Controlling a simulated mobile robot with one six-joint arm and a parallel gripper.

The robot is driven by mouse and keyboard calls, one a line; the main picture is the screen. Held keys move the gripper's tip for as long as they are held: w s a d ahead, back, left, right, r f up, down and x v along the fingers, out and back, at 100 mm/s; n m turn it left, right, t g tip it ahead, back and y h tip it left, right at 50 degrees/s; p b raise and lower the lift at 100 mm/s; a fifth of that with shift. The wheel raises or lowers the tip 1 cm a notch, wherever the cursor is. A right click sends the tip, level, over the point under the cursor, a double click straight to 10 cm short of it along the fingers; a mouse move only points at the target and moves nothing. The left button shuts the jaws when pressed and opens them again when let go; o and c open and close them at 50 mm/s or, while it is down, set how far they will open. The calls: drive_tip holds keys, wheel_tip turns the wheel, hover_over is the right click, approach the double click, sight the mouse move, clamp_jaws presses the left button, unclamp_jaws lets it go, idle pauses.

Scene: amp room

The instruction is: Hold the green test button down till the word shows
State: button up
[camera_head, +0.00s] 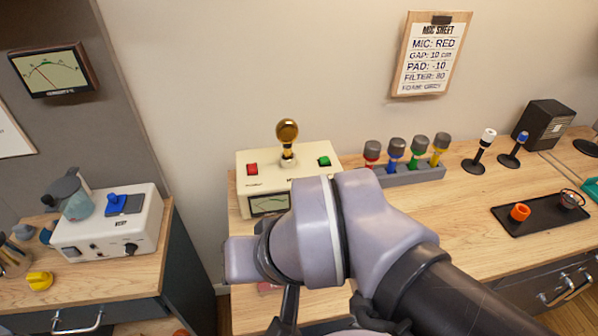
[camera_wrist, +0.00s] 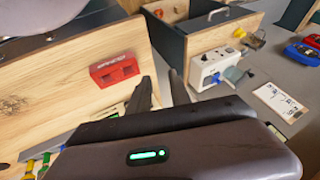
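The green button (camera_head: 324,161) is on the top right of a cream tester box (camera_head: 240,171) in the head view. Nothing is seen touching it. A red button (camera_head: 252,169) is on the box's top left, with a gold-headed piece standing between them. The meter window (camera_head: 268,204) is on the box front; I can read no word there, and my arm covers the front's right part.
A rack (camera_head: 400,177) with several coloured microphones stands right of the box. A black tray (camera_head: 540,213) lies farther right. A white switch box (camera_head: 110,225) is on the left bench. A red block (camera_wrist: 115,72) is near my fingers in the wrist view.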

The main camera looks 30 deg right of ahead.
clamp_jaws()
idle(1.4)
